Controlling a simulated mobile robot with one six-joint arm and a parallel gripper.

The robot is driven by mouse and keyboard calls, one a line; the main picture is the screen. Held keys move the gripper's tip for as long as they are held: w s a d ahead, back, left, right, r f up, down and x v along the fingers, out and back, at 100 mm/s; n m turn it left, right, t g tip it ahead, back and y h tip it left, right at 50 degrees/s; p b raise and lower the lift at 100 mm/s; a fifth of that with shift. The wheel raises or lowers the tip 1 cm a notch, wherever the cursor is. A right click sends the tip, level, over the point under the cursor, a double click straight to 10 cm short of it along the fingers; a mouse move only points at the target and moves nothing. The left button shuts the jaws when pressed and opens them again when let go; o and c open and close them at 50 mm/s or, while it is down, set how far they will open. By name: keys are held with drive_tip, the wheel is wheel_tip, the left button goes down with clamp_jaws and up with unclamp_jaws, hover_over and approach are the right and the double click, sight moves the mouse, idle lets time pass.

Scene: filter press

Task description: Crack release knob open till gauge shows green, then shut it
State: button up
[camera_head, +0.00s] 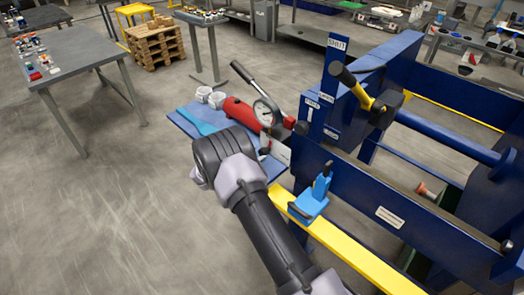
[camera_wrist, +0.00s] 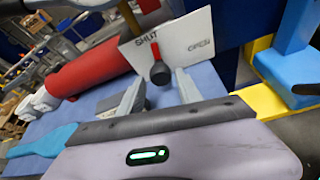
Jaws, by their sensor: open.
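The release knob (camera_wrist: 160,73) shows in the wrist view as a small black grip with a red part above it. It stands in front of a white plate (camera_wrist: 188,42) marked SHUT on the left and OPEN on the right. The knob points towards the SHUT side. My gripper (camera_wrist: 160,80) is open, its two grey fingertips on either side of the knob in the picture; I cannot tell whether they reach around it. The gauge (camera_head: 263,112) is a white round dial by the red pump cylinder (camera_head: 239,111); its needle is too small to read.
A black pump lever (camera_head: 246,76) rises behind the gauge. The blue press frame (camera_head: 350,176) stands right, with a yellow rail (camera_head: 345,246) below and a light-blue bracket (camera_head: 310,203) close to my arm.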

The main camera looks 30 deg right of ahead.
drive_tip(key=p+v, duration=0.2)
drive_tip(key=v, duration=1)
drive_tip(key=shift+s+a, duration=0.15)
drive_tip(key=shift+a, duration=0.05)
drive_tip(key=shift+r, duration=0.1)
